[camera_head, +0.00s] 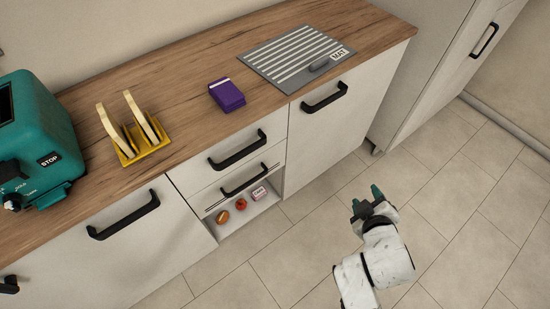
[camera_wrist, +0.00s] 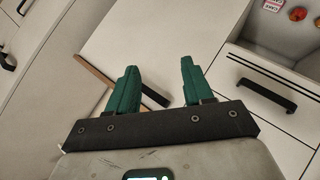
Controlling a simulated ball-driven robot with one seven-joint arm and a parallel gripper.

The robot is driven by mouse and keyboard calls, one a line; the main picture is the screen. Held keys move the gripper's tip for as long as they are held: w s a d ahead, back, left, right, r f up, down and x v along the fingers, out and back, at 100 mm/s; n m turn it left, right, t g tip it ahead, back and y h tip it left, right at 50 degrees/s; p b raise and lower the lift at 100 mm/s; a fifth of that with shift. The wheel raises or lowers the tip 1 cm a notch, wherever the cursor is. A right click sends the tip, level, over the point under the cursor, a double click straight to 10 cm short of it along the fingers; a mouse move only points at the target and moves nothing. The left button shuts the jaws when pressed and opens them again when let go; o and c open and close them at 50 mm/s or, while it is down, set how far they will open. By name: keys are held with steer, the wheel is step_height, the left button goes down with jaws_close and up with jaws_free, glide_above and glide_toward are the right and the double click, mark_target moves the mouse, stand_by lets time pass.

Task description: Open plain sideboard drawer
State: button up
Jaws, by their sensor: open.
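The sideboard has two white drawer fronts with black bar handles. The upper drawer (camera_head: 215,172) and the lower drawer (camera_head: 222,197) look closed in the head view; a thin dark line runs along the lower one. The lower drawer's handle (camera_wrist: 267,95) shows at the right of the wrist view. My gripper (camera_head: 368,197) is open and empty, over the floor to the right of the drawers and apart from them. Its two green fingers (camera_wrist: 158,85) show in the wrist view, in front of the right-hand door (camera_wrist: 140,35).
An open shelf (camera_head: 236,226) below the drawers holds small food items. Doors with bar handles flank the drawers. A teal machine (camera_head: 40,135), yellow rack (camera_head: 141,151), purple box (camera_head: 227,94) and grey striped panel (camera_head: 295,55) sit on the wooden worktop. The tiled floor (camera_head: 290,260) is clear.

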steer(key=w+a+n+t+y, duration=0.1)
steer(key=w+a+n+t, duration=0.1)
steer(key=w+a+n, duration=0.15)
steer(key=n+t+y+b, duration=0.2)
steer(key=n+y+b, duration=0.2)
steer(key=n+y, duration=0.85)
glide_toward(243, 155)
steer(key=shift+n+h, duration=0.4)
steer(key=shift+h, duration=0.15)
steer(key=b+x, duration=0.1)
steer(key=x, duration=0.7)
steer(key=shift+w+a+r, duration=0.2)
steer(key=shift+a, duration=0.25)
jaws_close()
